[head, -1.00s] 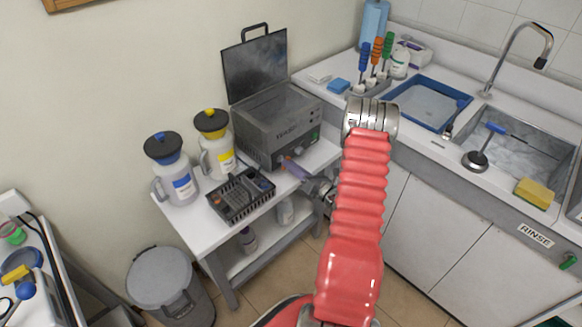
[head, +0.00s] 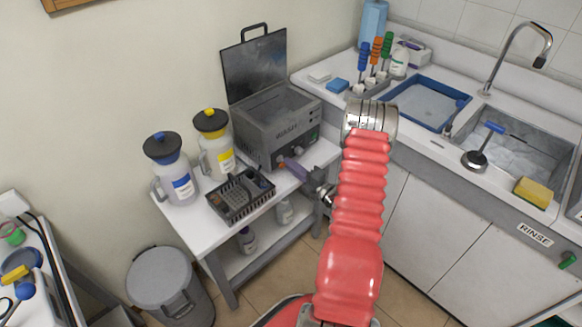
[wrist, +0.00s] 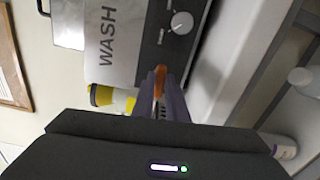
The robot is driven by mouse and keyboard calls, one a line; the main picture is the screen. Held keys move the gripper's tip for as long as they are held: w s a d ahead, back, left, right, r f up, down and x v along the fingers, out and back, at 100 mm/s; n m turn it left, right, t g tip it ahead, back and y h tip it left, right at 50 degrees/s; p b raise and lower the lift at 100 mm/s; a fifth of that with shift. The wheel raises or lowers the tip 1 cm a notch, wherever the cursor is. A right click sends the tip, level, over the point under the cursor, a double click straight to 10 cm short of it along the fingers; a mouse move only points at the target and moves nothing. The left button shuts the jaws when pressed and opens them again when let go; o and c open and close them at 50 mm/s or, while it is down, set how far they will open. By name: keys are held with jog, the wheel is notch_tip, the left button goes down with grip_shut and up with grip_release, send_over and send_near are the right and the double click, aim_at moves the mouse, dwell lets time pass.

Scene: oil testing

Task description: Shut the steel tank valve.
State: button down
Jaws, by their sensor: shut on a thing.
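The steel tank (head: 268,137) stands on the white side table with its dark lid raised. It also shows in the wrist view (wrist: 105,70), turned sideways, with "WASH" on its front. An orange valve handle (wrist: 160,78) sits between the tips of my gripper (wrist: 160,87) at the tank's front. My gripper, with purple-grey fingers (head: 291,167), is shut on this handle. The valve body and the exact angle of the handle are hidden by the fingers. A round knob (wrist: 181,23) sits on the dark panel, apart from the fingers.
A dark basket tray (head: 240,194) lies left of my gripper. The sink counter (head: 420,150) is to the right. A grey bin (head: 168,285) stands on the floor.

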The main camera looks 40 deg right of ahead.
jog(key=shift+d+f+m, duration=0.1)
jog(key=shift+d+m, duration=0.15)
jog(key=shift+m, duration=0.35)
jog(key=c, duration=1.8)
grip_release()
jog(key=shift+a, duration=0.15)
jog(key=shift+o, duration=0.2)
jog(key=s, duration=1.3)
jog(key=shift+s+d, duration=0.2)
jog(key=shift+s, duration=0.2)
